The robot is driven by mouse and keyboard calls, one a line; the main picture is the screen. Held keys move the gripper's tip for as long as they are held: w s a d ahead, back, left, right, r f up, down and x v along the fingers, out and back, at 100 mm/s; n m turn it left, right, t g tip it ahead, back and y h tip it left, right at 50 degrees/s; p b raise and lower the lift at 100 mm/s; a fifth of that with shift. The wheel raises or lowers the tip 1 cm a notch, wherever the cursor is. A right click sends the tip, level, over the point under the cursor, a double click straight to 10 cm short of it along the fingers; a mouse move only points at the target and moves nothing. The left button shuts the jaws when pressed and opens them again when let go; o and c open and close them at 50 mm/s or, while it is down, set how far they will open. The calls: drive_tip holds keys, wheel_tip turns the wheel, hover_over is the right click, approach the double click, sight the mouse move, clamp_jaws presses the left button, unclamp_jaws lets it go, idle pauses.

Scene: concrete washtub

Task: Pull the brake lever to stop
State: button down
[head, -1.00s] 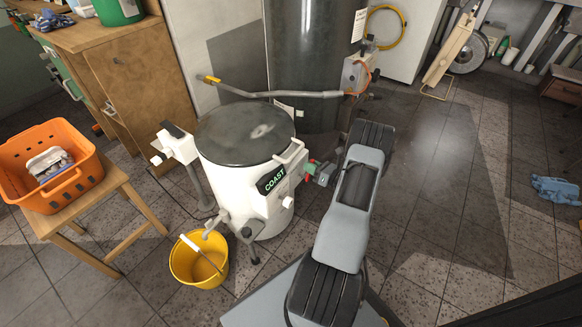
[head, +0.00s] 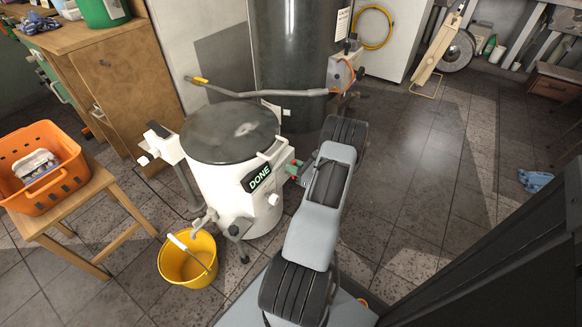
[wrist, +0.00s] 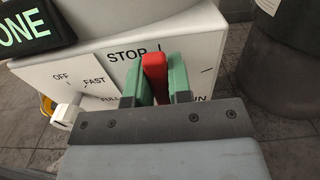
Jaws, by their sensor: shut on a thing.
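The white washtub machine (head: 222,180) stands on the tiled floor with a dark round lid (head: 230,130). Its display (head: 260,178) reads DONE in green. The red brake lever (wrist: 154,66) shows in the wrist view beside the machine's STOP label (wrist: 126,56). My gripper (wrist: 155,86) has its green fingers shut on the lever, one on each side. In the head view my gripper (head: 296,171) is at the machine's right side, and the lever there is mostly hidden. The lever's base is hidden behind my gripper in the wrist view.
A yellow bucket (head: 172,262) stands on the floor in front of the machine. An orange basket (head: 62,188) sits on a wooden stool (head: 122,198) at left. A dark tank (head: 290,50) stands behind. A dark panel fills the lower right. Floor at right is open.

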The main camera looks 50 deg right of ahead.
drive_tip(key=c, duration=1)
unclamp_jaws()
drive_tip(key=shift+c, duration=0.2)
drive_tip(key=shift+s, duration=0.1)
drive_tip(key=s+d+p, duration=0.1)
drive_tip(key=s+p, duration=0.2)
drive_tip(key=s, duration=1)
drive_tip(key=shift+s+d, duration=0.2)
drive_tip(key=shift+s, duration=0.1)
